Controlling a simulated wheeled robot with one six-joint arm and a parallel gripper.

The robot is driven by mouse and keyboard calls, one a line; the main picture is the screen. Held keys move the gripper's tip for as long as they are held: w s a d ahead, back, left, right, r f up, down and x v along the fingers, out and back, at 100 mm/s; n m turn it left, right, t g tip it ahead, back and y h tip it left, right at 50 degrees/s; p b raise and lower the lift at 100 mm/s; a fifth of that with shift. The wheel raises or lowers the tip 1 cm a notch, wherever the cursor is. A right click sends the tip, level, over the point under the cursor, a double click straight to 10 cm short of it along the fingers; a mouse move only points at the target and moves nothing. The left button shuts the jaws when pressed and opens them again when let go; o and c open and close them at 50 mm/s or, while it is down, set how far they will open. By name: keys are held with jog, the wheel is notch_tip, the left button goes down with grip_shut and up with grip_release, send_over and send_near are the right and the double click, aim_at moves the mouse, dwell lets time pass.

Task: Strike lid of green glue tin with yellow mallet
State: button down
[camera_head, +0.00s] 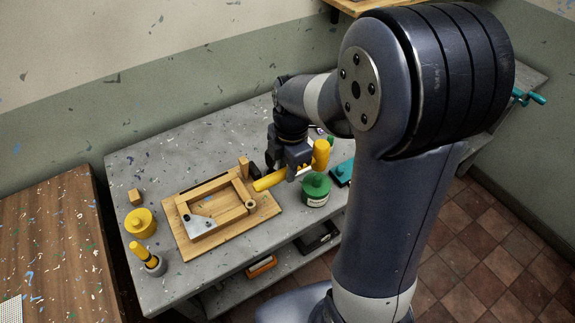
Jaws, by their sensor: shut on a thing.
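The yellow mallet (320,155) is in my gripper (284,176), which is shut on it. Its yellow handle (268,181) sticks out to the lower left and its head is at the right, close to the green glue tin in the picture. The green glue tin (316,190) stands upright on the grey bench, with a green knobbed lid and a pale label. The mallet head appears just above and behind the lid; I cannot tell whether they touch. My gripper hides the middle of the mallet.
A wooden frame on a board (222,212) lies left of the tin. A yellow tin (140,223), a small wooden block (134,196) and a grey cup with a yellow handle (153,263) stand further left. A teal object (343,172) lies right of the tin, partly behind my arm.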

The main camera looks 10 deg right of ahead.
notch_tip(320, 180, down, 5)
notch_tip(320, 180, up, 8)
jog(key=shift+s+r, duration=0.1)
jog(key=shift+r, duration=0.15)
